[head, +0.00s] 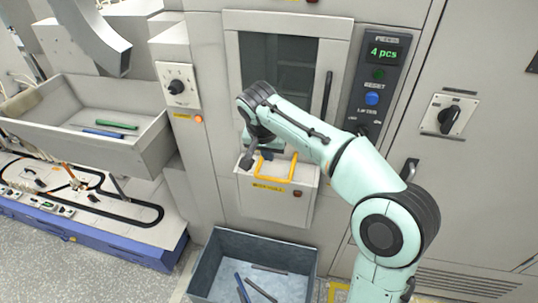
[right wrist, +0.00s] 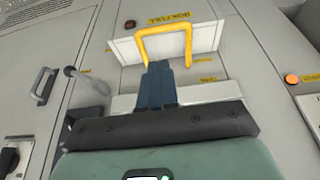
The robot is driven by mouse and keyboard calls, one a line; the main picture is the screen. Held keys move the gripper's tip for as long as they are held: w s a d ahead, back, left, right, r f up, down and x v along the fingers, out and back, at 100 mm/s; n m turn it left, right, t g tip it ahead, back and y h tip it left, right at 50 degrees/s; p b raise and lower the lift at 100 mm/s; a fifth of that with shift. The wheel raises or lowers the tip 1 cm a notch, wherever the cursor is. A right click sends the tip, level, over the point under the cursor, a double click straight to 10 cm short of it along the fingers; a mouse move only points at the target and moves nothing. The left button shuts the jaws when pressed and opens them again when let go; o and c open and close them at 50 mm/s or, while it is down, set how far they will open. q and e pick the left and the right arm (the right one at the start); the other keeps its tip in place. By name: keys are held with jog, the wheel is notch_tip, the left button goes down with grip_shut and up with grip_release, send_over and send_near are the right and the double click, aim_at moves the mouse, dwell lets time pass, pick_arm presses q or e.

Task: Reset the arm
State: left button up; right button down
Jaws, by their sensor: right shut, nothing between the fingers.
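My right arm reaches in from the right in the head view, with its wrist (head: 258,125) in front of the machine. My right gripper (right wrist: 159,68) shows in the right wrist view with its dark blue fingers together and nothing between them. Its tips appear close to the yellow handle (right wrist: 163,30) of a white drawer front; I cannot tell whether they touch it. In the head view the yellow handle (head: 291,168) sits just below and right of the wrist. My left gripper is not in view.
A blue-grey bin (head: 213,264) with several bobbins stands on the floor below. A control panel (head: 377,85) reads "4 pcs" beside the dark window (head: 285,60).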

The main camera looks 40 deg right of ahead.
dwell(0.4)
jog(key=a+f+n+g+y, duration=0.1)
jog(key=a+f+n+y, duration=0.35)
jog(key=f, duration=1.05)
jog(key=a+f+n+g, duration=0.1)
jog(key=a+f, duration=0.6)
jog(key=f, duration=0.8)
jog(key=s+a+f+y, duration=0.1)
jog(key=s+a+f, duration=0.2)
jog(key=s+f, duration=0.3)
jog(key=s+a+f+y, duration=0.2)
jog(key=s+a+f, duration=0.25)
jog(key=f, duration=0.35)
jog(key=s+a+f, duration=0.1)
jog(key=s+f, duration=0.2)
jog(key=s, duration=0.4)
jog(key=s+a+f+g, duration=0.1)
jog(key=s+f, duration=0.2)
jog(key=s, duration=0.3)
jog(key=shift+s+a+n, duration=0.3)
jog(key=shift+s+n, duration=0.05)
jog(key=shift+s, duration=0.05)
